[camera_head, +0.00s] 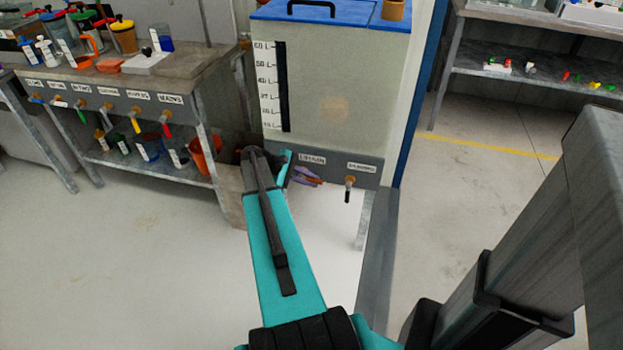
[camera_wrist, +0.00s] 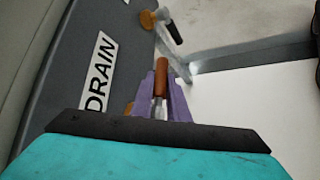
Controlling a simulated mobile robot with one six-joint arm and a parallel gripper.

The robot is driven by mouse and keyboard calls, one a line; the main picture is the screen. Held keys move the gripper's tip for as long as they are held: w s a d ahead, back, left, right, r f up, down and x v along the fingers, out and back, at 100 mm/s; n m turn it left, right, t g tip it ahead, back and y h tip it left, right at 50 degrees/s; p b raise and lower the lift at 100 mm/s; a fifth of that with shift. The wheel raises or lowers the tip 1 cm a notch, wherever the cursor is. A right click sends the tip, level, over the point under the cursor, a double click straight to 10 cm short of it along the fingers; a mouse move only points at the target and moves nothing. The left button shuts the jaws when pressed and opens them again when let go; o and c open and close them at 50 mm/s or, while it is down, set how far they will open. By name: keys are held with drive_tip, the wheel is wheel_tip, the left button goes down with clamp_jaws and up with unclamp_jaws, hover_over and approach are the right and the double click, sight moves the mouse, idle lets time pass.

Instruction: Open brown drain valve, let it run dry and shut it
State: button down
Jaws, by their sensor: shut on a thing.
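The brown drain valve handle (camera_wrist: 160,77) is between the purple fingers of my gripper (camera_wrist: 161,92) in the wrist view. The fingers are shut on it. In the head view my gripper (camera_head: 307,175) shows at the lower front of the tank, and the brown handle (camera_head: 315,181) sticks out of it to the right. A brass fitting (camera_wrist: 130,108) is partly hidden behind a finger. The white DRAIN label (camera_wrist: 98,73) is on the grey panel beside the handle. No flowing liquid is visible at the valve; my arm and fingers hide part of it.
A second valve with a black handle (camera_head: 348,190) hangs down on the panel to the right. The pale tank (camera_head: 340,85) with a litre scale and blue lid is above. A workbench (camera_head: 110,95) with several coloured valves stands left, shelves (camera_head: 530,78) at right.

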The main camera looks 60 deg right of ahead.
drive_tip(key=shift+d, duration=0.1)
drive_tip(key=c, duration=2)
unclamp_jaws()
drive_tip(key=shift+w, duration=0.1)
drive_tip(key=p+v, duration=0.1)
drive_tip(key=v, duration=1.2)
drive_tip(key=shift+w+a+r, duration=0.15)
drive_tip(key=shift+w+a, duration=0.1)
drive_tip(key=shift+w, duration=0.05)
drive_tip(key=shift+a, duration=0.1)
